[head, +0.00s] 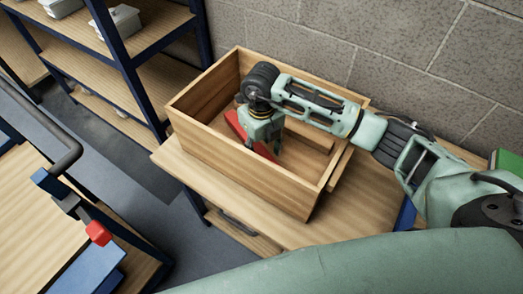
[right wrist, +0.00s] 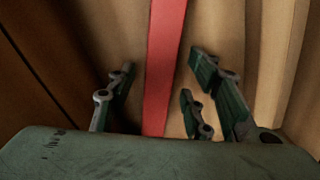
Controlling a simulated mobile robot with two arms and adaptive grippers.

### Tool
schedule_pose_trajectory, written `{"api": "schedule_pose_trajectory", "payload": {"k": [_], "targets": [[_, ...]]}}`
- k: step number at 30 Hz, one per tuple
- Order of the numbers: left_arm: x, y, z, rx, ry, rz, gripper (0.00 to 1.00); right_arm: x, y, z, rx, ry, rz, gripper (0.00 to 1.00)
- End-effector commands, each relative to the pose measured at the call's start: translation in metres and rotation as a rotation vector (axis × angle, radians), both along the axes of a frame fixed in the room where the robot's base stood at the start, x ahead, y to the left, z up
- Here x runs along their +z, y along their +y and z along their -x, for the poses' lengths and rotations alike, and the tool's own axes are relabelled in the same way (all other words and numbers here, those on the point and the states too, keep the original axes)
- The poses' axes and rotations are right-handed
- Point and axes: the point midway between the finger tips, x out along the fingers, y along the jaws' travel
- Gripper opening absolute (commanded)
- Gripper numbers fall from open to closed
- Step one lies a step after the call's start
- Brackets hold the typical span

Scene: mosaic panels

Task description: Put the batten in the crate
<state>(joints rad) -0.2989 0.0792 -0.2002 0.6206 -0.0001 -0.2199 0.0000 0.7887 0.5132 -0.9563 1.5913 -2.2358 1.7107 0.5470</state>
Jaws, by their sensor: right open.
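The red batten (head: 235,123) lies inside the wooden crate (head: 240,170), which stands on a wooden-topped table. My right gripper (head: 266,140) reaches down into the crate over the batten and hides its middle. In the right wrist view the batten (right wrist: 163,65) runs lengthwise between the spread fingers of the gripper (right wrist: 158,95), with gaps on both sides. The gripper is open and holds nothing. Whether the batten lies flat on the crate's floor is hard to tell. My left gripper is not in view.
A wooden strip (head: 310,137) shows inside the crate near its far wall. A grey block wall (head: 400,50) stands close behind. A shelf unit (head: 120,45) with light bins is at the upper left. A workbench (head: 40,230) is at the lower left.

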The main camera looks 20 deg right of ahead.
Motion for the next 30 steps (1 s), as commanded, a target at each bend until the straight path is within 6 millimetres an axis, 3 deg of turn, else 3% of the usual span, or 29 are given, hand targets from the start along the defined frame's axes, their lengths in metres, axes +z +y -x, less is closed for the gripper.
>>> {"api": "schedule_pose_trajectory", "payload": {"k": [6, 13, 30], "targets": [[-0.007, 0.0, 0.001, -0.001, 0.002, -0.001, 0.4, 0.049, 0.0, -0.002, 0.001, -0.006, 0.0, 0.47], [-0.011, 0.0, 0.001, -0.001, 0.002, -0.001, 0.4, 0.086, 0.0, -0.001, 0.0, -0.004, 0.0, 0.47], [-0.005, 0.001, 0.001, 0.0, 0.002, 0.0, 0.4, 0.104, 0.0, 0.0, 0.0, -0.001, 0.0, 0.47]]}}
